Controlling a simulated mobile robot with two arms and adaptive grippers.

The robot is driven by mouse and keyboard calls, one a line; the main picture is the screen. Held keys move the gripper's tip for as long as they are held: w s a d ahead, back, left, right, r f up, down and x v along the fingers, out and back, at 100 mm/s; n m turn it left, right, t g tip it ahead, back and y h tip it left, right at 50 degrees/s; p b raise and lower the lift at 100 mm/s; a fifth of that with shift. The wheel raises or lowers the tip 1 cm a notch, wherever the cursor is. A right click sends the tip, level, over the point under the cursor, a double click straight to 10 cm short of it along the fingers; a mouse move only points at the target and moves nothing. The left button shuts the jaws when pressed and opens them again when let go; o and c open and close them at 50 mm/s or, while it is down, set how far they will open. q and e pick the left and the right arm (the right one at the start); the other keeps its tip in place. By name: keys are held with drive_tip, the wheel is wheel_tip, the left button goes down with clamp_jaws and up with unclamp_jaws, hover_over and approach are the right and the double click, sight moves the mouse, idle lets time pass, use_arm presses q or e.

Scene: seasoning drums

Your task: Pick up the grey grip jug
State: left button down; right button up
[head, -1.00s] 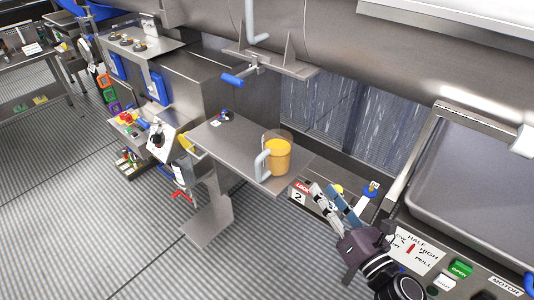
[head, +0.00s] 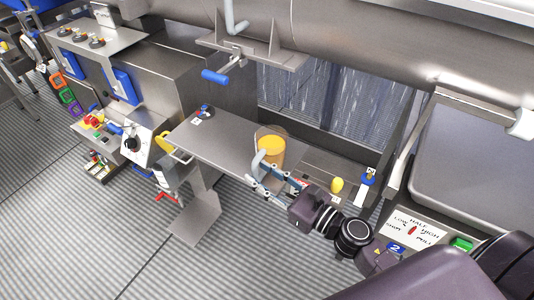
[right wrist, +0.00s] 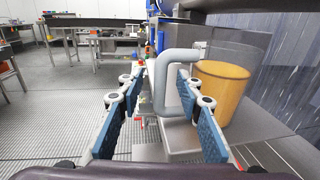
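The grey grip jug (head: 271,150) stands upright on a steel shelf (head: 215,137). It is a clear jug with yellow-orange contents and a thick grey handle. In the right wrist view the jug (right wrist: 222,88) is at the right, and its grey handle (right wrist: 172,75) shows between the fingertips. My right gripper (head: 263,177) is at the handle side of the jug, low in front of it. In the right wrist view the gripper (right wrist: 161,80) is open, with both blue pads apart; I cannot tell whether either touches the handle. My left gripper is not in view.
A blue-handled lever (head: 216,76) hangs above the shelf. A small blue-and-black item (head: 204,111) sits at the shelf's left end. A yellow knob (head: 337,185) and a blue-based part (head: 367,178) are right of the jug. A large steel tray (head: 480,160) is farther right.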

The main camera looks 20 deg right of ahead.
drive_tip(key=shift+r+p+x, duration=0.2)
drive_tip(key=shift+p+x, duration=0.1)
drive_tip(key=shift+x, duration=0.75)
drive_tip(key=shift+w+a+f, duration=0.15)
drive_tip(key=shift+w+f, duration=0.05)
drive_tip(key=shift+w, duration=0.1)
clamp_jaws()
drive_tip(key=shift+r, duration=0.15)
